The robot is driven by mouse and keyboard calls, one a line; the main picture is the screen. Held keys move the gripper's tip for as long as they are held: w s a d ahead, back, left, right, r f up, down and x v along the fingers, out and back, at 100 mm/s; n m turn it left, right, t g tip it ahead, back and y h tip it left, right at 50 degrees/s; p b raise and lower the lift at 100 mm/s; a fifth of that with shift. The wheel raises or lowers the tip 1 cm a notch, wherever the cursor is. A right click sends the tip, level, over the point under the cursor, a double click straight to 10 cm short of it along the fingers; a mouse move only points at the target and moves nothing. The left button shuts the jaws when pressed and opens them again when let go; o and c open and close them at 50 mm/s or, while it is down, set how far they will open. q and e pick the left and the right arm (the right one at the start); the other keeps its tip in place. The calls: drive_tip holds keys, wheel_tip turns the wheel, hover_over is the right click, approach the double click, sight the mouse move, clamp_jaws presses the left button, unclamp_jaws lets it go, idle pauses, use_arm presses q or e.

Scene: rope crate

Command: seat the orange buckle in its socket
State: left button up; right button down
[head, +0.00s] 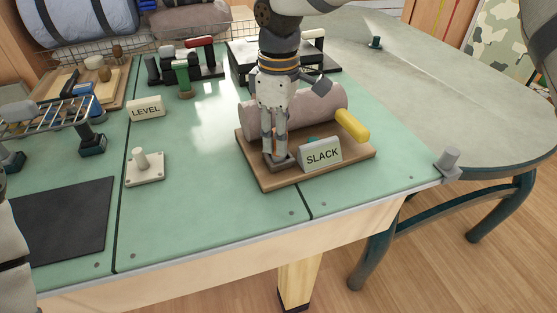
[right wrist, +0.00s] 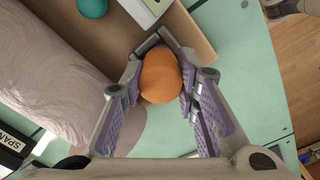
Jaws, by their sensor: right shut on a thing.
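The buckle is hidden behind the fingers in the head view. A small dark block shows low by the fingertips in the head view; I cannot tell whether it is the socket, or whether the buckle touches it. My left gripper is not in view.
A pale pinkish roll (head: 318,107) with a yellow end piece (head: 352,126) lies on the board behind the gripper. A teal ball (right wrist: 92,7) is near the sign. A white peg plate (head: 145,168) stands left on the green table (head: 205,215).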

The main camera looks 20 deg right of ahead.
drive_tip(key=shift+f, duration=0.3)
idle(0.4)
drive_tip(key=c, duration=1.2)
unclamp_jaws()
drive_tip(key=shift+o, duration=0.2)
wheel_tip(320, 180, up, 12)
